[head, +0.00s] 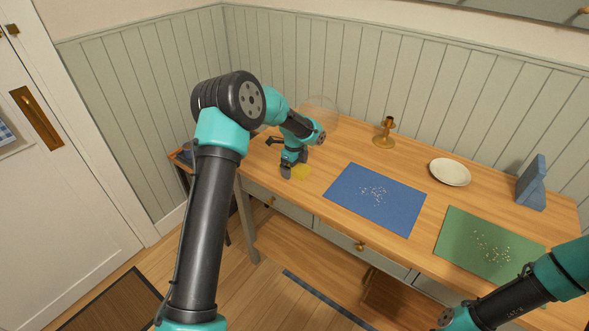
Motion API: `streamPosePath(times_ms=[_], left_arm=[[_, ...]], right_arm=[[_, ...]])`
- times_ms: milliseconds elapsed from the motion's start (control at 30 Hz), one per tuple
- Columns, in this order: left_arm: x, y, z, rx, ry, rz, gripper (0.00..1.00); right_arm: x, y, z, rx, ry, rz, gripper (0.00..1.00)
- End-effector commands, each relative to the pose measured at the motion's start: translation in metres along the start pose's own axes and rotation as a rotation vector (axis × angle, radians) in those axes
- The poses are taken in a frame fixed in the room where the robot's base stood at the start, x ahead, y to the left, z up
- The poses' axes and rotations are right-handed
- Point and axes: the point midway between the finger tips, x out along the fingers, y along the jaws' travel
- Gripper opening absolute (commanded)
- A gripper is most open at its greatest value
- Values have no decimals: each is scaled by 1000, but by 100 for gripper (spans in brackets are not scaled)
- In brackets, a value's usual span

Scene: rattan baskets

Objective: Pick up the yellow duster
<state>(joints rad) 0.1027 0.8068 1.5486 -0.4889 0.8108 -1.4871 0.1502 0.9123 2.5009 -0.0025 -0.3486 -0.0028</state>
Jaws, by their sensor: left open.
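The yellow duster (302,172) is a small yellow patch lying on the left part of the wooden table (405,160), near its front edge. My left gripper (289,171) is open, pointing down just left of the duster and partly covering it from view. I cannot tell whether the fingers touch it. My right arm enters at the lower right corner, but its gripper is not clearly visible.
A blue mat (350,200) and a green mat (455,225) with pale crumbs lie on the table. A brass candlestick (384,138), white plate (450,173) and blue-grey stand (532,184) are behind. A clear round object (322,106) stands beyond my left arm.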

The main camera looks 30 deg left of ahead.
Motion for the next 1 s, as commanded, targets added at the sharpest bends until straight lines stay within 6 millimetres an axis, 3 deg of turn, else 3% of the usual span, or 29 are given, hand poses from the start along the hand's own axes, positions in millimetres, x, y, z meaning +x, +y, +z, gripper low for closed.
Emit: streamPosePath(times_ms=[400, 1000], left_arm=[[0, 0, 0, 0, 0, 0, 99], [0, 0, 0, 0, 0, 0, 46]], right_arm=[[0, 0, 0, 0, 0, 0, 43], [0, 0, 0, 0, 0, 0, 43]])
